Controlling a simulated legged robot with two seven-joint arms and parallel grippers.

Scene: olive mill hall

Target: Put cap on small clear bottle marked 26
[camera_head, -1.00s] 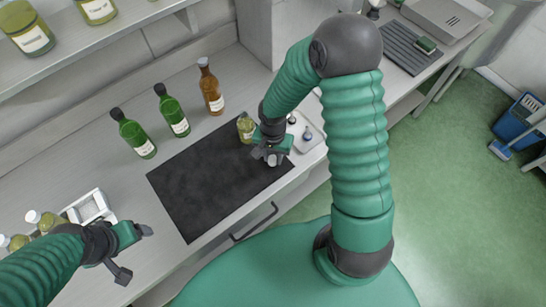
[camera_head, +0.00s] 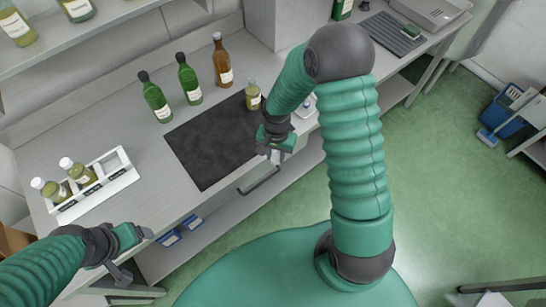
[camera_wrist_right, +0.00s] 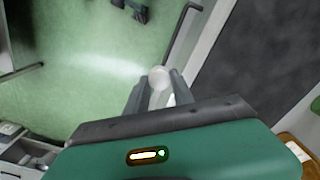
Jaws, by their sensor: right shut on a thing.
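A small clear bottle (camera_head: 253,97) of yellow-green oil stands upright at the far right corner of the dark mat (camera_head: 205,150). Its label is too small to read. My right gripper (camera_head: 270,151) is in front of the bottle, apart from it, near the counter's front edge. In the right wrist view its fingers (camera_wrist_right: 158,90) are shut on a round whitish cap (camera_wrist_right: 158,76), with green floor behind. My left gripper (camera_head: 136,254) is open and empty, left of the mat and in front of the counter.
A white rack (camera_head: 117,180) at the left holds small oil bottles with pale caps. Two green bottles (camera_head: 189,80) and a brown bottle (camera_head: 221,62) stand behind the mat. A small white tray (camera_head: 306,107) is partly hidden behind my right arm. The mat is otherwise bare.

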